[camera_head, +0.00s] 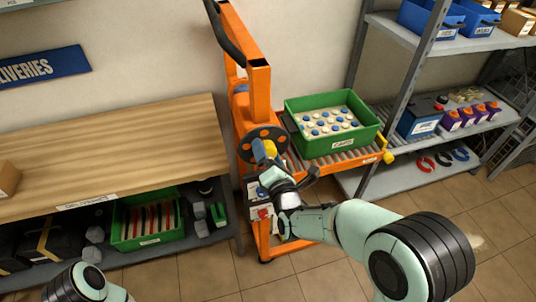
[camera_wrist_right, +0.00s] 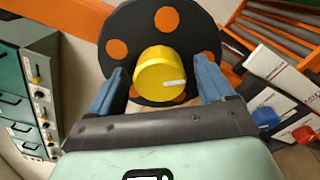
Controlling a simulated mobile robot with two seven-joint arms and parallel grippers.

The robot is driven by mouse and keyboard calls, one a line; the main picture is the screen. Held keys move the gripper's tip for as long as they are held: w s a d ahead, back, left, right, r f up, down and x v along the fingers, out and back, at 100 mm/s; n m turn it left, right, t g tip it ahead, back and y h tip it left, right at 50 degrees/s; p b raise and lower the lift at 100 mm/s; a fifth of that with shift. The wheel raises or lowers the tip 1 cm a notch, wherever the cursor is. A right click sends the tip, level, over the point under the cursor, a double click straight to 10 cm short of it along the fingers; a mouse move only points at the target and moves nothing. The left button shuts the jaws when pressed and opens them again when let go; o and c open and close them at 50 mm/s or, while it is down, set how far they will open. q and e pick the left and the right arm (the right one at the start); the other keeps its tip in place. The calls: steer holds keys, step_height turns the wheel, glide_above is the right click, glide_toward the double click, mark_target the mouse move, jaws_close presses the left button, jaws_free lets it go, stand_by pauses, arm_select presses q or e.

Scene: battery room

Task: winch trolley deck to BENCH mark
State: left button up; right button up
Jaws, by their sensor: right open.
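The orange winch trolley (camera_head: 258,90) stands between the workbench and the shelf rack. Its roller deck (camera_head: 345,160) carries a green crate (camera_head: 337,148) of white and blue round caps, roughly level with the bench top. The black winch wheel (camera_head: 253,133) with orange spots has a yellow knob (camera_head: 271,149). In the right wrist view the wheel (camera_wrist_right: 195,30) faces me and the knob (camera_wrist_right: 158,75) sits between the fingers of my right gripper (camera_wrist_right: 162,82). That gripper is open, with a gap visible beside the knob. My left gripper is out of view. No BENCH mark is readable.
The wooden bench (camera_head: 120,150) is mostly clear on top, with another green crate (camera_head: 150,225) on its lower shelf. The grey rack (camera_head: 470,45) at right holds blue bins and batteries. A yellow-ended part (camera_head: 388,157) sticks out at the deck's corner. Tiled floor is open in front.

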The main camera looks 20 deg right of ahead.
steer(key=c, duration=1)
steer(key=shift+c, duration=0.2)
steer(key=shift+m, duration=0.4)
